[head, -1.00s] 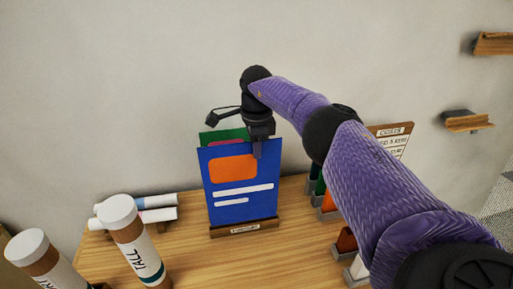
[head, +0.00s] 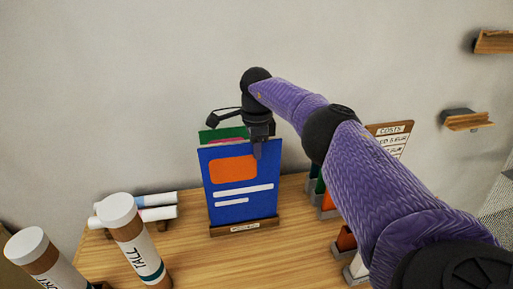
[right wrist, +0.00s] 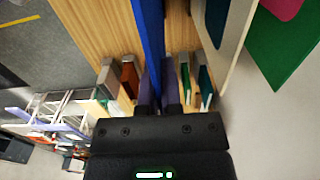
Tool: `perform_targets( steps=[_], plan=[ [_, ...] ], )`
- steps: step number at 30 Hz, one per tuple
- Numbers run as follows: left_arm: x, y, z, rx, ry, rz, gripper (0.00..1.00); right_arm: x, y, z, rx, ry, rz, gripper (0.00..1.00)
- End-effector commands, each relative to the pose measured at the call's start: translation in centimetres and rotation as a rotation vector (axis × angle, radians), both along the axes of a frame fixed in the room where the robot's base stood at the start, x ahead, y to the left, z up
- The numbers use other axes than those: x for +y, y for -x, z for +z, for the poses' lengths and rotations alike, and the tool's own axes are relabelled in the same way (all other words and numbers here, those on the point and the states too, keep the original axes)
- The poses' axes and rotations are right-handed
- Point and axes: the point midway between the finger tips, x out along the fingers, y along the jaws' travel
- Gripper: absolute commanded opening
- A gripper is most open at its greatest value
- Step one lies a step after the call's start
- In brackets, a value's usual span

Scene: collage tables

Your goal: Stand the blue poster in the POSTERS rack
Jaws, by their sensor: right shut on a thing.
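The blue poster (head: 240,191), with an orange block and white bars, stands upright in the wooden POSTERS rack (head: 244,229), its lower edge at the rack's front lip. My right gripper (head: 257,148) is shut on the poster's top edge near its right side. In the right wrist view the blue poster (right wrist: 150,50) runs edge-on between the fingers. A green poster (head: 222,135) stands behind it in the head view and also shows in the right wrist view (right wrist: 285,50). The rack's lettering is too small to read. My left gripper is not in view.
Tubes with white caps, one marked TALL (head: 135,240), stand at the left front. White rolls (head: 140,208) lie behind them. A COSTS board (head: 390,135) and small coloured items (head: 347,240) are at the right, partly behind my arm. Wall shelves (head: 468,121) are at far right.

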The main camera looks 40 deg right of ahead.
Motion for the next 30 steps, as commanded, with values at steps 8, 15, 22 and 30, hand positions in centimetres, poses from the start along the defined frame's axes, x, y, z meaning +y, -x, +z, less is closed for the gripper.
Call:
perform_targets(
  steps=[8, 15, 22, 30],
  plan=[
    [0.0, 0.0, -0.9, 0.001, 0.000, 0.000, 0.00, 0.0, 0.0, -1.3, 0.001, 0.000, 0.000, 0.00],
    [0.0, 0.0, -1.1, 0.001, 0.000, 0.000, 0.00, 0.0, 0.0, -1.7, 0.000, 0.000, 0.000, 0.00],
    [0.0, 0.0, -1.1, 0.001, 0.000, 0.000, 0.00, 0.0, 0.0, -1.7, 0.000, 0.000, 0.000, 0.00],
    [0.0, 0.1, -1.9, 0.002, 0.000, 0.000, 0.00, 0.0, 0.0, -2.7, 0.000, 0.000, 0.000, 0.00]
  ],
)
